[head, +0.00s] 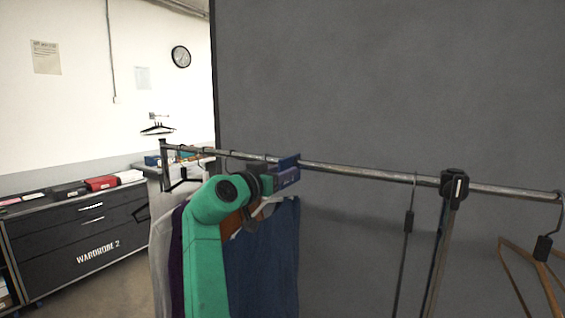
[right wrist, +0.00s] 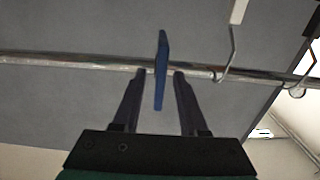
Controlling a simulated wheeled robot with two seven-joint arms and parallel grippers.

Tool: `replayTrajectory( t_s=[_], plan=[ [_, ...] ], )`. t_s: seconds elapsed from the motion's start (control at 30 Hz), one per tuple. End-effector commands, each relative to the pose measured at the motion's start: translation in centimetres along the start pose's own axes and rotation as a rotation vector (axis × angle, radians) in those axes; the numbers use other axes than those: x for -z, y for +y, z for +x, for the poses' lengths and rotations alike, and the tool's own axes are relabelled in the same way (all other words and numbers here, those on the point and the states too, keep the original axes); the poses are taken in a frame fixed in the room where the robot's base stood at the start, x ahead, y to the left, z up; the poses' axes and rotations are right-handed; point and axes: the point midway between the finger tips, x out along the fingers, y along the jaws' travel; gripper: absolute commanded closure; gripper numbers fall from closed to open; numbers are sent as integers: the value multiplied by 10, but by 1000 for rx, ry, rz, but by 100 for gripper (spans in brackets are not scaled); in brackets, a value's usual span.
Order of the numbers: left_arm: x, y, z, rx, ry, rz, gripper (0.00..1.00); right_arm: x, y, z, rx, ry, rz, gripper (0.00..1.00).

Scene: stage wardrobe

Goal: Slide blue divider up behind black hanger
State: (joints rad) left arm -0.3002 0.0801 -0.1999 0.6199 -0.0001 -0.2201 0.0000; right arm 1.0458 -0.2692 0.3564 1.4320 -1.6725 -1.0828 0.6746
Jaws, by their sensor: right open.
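The blue divider (head: 288,170) sits on the metal rail (head: 350,175) at the right end of the hung clothes. My right gripper (head: 268,180) is at the divider, partly hidden by my green arm. In the right wrist view, the divider (right wrist: 160,70) stands edge-on between the open fingers (right wrist: 158,85), with a gap on each side. A dark, thin hanger (head: 409,222) hangs to the right on the rail. A black hanger (head: 180,183) shows at the rail's left end. Which one the task means, I cannot tell. My left gripper is not in view.
A dark blue garment (head: 265,260) hangs below the divider. A black clamp and post (head: 453,187) stand along the rail, and a wooden hanger (head: 540,275) hangs at far right. The rail between divider and thin hanger is bare. A dark cabinet (head: 85,245) stands at left.

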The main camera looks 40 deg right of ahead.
Motion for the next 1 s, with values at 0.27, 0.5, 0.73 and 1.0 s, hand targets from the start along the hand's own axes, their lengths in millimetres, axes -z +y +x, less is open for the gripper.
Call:
replayTrajectory(
  t_s=[0.27, 0.5, 0.73, 1.0],
  plan=[
    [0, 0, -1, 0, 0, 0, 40, -2, 0, 4, 0, -1, -1, 57],
    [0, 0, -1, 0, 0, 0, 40, -1, 0, 3, 0, -1, -1, 100],
    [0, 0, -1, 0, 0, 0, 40, -1, 0, 3, 0, -1, -1, 100],
    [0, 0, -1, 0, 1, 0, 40, -1, 0, 3, 0, -1, 0, 100]
  ],
)
